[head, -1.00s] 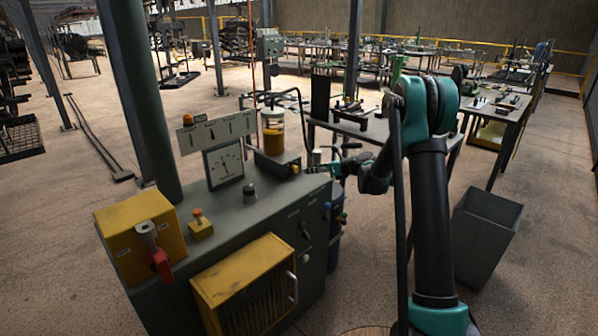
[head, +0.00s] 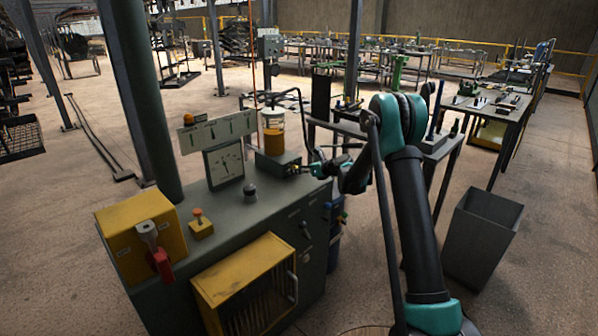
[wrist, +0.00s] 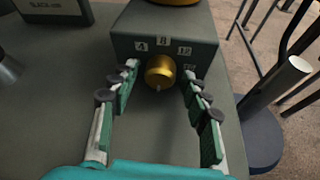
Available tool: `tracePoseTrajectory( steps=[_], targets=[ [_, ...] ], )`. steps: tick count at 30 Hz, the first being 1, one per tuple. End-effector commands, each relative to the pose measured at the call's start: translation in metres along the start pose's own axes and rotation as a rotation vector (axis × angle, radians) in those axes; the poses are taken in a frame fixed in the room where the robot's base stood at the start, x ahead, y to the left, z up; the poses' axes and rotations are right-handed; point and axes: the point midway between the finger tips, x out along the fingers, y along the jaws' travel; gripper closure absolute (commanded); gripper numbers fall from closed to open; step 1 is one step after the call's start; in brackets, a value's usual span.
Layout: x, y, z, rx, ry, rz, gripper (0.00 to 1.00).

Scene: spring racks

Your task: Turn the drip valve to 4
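The drip valve is a round brass knob (wrist: 160,72) on the front of a dark grey block (wrist: 205,35). White plates on the block above it read 4 at the left, 8 at the top and 12 at the right; another plate at far right is partly hidden. A small pale mark shows low on the knob, but I cannot tell the setting surely. My gripper (wrist: 159,82) is open, its green-padded fingers on either side of the knob, with visible gaps. In the head view my gripper (head: 312,169) is beside the block (head: 277,164) under the amber oil jar (head: 273,132).
The green cabinet top (head: 240,212) carries a gauge (head: 224,164), a black knob (head: 249,193), an orange button box (head: 200,225) and a yellow box with a red lever (head: 162,264). A grey bin (head: 482,240) stands right of my arm.

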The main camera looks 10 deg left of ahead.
Motion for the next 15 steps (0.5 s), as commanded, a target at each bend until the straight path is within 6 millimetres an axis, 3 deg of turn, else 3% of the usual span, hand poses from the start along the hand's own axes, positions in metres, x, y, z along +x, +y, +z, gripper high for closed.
tracePoseTrajectory(
  steps=[1, 10, 15],
  targets=[
    [-0.0001, -0.0001, 0.0, 0.0, 0.0, 0.0, 0.62],
    [-0.0003, 0.0, 0.0, 0.0, 0.0, 0.0, 0.99],
    [-0.0003, 0.0002, 0.0001, -0.008, 0.0, -0.003, 0.99]
  ],
)
